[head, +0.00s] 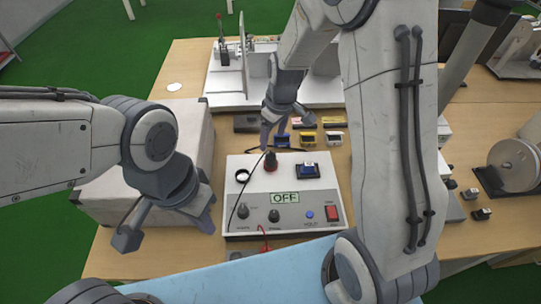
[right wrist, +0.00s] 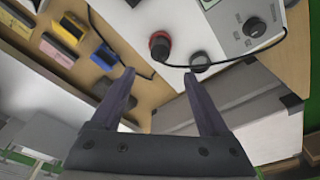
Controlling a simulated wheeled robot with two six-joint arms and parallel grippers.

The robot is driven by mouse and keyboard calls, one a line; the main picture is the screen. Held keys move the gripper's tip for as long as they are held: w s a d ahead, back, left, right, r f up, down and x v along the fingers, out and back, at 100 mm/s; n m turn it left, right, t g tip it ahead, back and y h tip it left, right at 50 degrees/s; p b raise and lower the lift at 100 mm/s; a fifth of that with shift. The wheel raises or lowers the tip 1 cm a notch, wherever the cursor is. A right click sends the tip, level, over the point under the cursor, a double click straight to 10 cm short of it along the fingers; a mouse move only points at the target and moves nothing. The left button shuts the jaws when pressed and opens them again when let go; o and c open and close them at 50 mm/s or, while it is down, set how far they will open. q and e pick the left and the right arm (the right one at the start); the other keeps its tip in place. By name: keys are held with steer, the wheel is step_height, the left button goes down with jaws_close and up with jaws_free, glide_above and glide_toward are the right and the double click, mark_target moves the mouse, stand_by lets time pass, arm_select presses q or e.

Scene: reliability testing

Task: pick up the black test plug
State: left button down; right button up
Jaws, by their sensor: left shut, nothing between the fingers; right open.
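The black test plug (head: 271,160) stands at the top of the white test box (head: 310,236), with a red ring at its base. In the right wrist view the plug (right wrist: 160,44) is just beyond my open fingertips, with a thin black cable beside it. My right gripper (head: 283,128) is open and empty, above and behind the plug in the head view; its fingers (right wrist: 160,76) point towards the plug without closing on it. My left gripper (head: 127,238) is shut and empty, left of the box.
The box has knobs, a red switch (head: 332,213) and an OFF display (head: 285,198). Yellow (head: 308,139) and dark blocks lie behind it. A grey case (head: 190,130) stands left.

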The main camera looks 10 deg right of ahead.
mark_target(271, 153)
steer(key=f, duration=0.6)
steer(key=f+p, duration=0.1)
steer(key=f, duration=0.3)
steer(key=shift+w+a, duration=0.25)
steer(key=shift+w, duration=0.15)
steer(key=shift+r, duration=0.1)
jaws_close()
